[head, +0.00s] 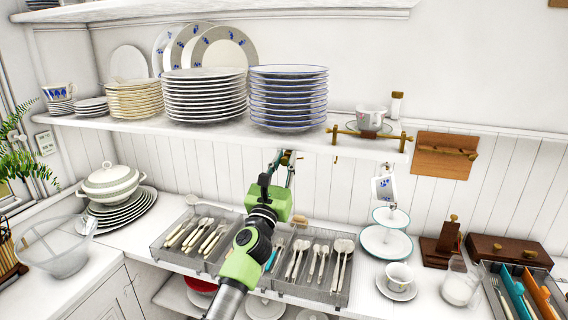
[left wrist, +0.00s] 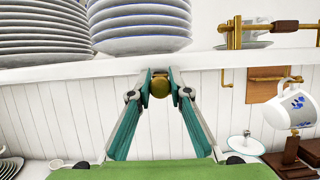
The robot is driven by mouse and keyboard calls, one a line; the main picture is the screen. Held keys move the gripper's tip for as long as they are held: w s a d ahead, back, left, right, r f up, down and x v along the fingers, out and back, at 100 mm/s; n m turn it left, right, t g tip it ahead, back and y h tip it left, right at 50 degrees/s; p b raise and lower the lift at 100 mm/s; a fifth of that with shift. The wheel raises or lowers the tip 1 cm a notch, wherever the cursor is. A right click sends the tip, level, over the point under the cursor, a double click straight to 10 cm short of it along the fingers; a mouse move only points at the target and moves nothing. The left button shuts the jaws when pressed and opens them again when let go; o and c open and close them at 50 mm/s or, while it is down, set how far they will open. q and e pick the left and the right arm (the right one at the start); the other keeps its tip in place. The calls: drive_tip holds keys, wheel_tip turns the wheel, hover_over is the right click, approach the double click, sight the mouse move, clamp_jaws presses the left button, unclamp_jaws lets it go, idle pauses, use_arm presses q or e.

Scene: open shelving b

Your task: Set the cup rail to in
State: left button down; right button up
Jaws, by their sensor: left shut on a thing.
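My left gripper (head: 287,158) reaches up to the front edge of the upper shelf. In the left wrist view its fingers (left wrist: 160,84) are closed on a round brass knob (left wrist: 160,88) just under the shelf edge. The knob looks like the end of the cup rail; the rest of the rail behind it is hidden. A white cup with blue flowers (head: 383,188) hangs under the shelf to the right; it also shows in the left wrist view (left wrist: 290,106), near a thin brass rod (left wrist: 265,79). My right gripper is in neither view.
Plate stacks (head: 205,98) stand on the upper shelf (head: 150,124) above my gripper. A cup on a saucer (head: 370,115) stands behind a brass guard (head: 365,133). Cutlery trays (head: 200,240), a tiered stand (head: 385,241) and a tureen (head: 110,181) fill the counter below.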

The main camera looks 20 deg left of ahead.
use_arm(q)
drive_tip(key=c, duration=2.1)
unclamp_jaws()
drive_tip(key=shift+s, duration=0.1)
drive_tip(key=shift+c, duration=0.2)
drive_tip(key=shift+o, duration=1.3)
drive_tip(key=v, duration=1.1)
drive_tip(key=shift+s+f, duration=0.3)
drive_tip(key=shift+f, duration=0.05)
